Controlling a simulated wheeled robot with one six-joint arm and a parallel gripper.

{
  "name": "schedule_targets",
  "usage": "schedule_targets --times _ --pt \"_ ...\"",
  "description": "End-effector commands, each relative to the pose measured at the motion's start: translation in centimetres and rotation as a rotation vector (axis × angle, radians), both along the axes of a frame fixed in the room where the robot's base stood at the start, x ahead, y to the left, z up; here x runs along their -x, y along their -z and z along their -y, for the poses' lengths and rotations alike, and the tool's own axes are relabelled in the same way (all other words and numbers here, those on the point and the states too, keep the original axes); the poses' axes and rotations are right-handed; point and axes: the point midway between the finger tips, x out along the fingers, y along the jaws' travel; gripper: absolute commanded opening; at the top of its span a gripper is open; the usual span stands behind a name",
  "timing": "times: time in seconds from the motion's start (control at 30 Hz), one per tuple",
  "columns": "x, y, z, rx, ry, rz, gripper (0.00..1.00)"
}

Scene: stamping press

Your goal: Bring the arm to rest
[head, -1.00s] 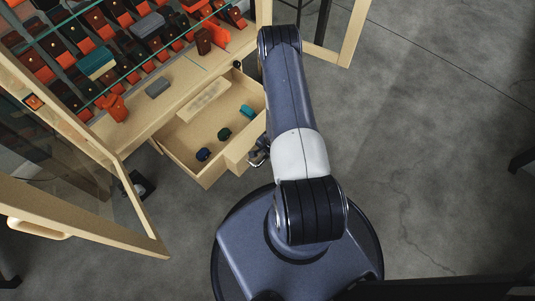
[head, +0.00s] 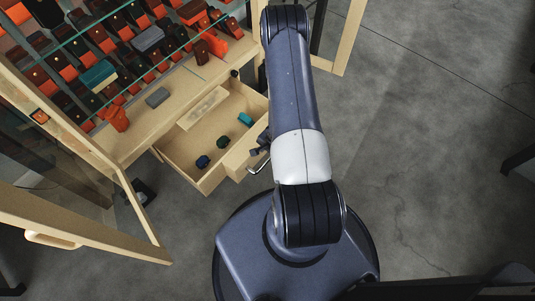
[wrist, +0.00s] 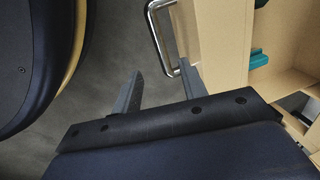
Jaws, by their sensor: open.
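My arm stretches from my base up the middle of the head view and hides most of my gripper (head: 258,150) beside the open drawer's front. In the wrist view my gripper (wrist: 160,85) has its two fingers apart, with nothing seen between them but grey floor. The metal drawer handle (wrist: 160,38) is just beyond the fingertips, close to the right finger; I cannot tell whether they touch. The handle also shows in the head view (head: 258,166). The wooden drawer (head: 205,185) is pulled out and holds a dark blue, a dark green and a teal item.
The cabinet above has glass shelves with many orange, brown and dark items. Its left glass door (head: 90,238) and right door frame (head: 347,45) stand open on both sides of my arm. Bare concrete floor (head: 430,130) is clear to the right.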

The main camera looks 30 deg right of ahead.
Motion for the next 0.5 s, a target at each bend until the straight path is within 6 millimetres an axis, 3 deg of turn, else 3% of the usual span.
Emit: schedule_targets --times 0.5 --pt "0.05 0.09 -0.02 -0.001 0.0 -0.001 0.41"
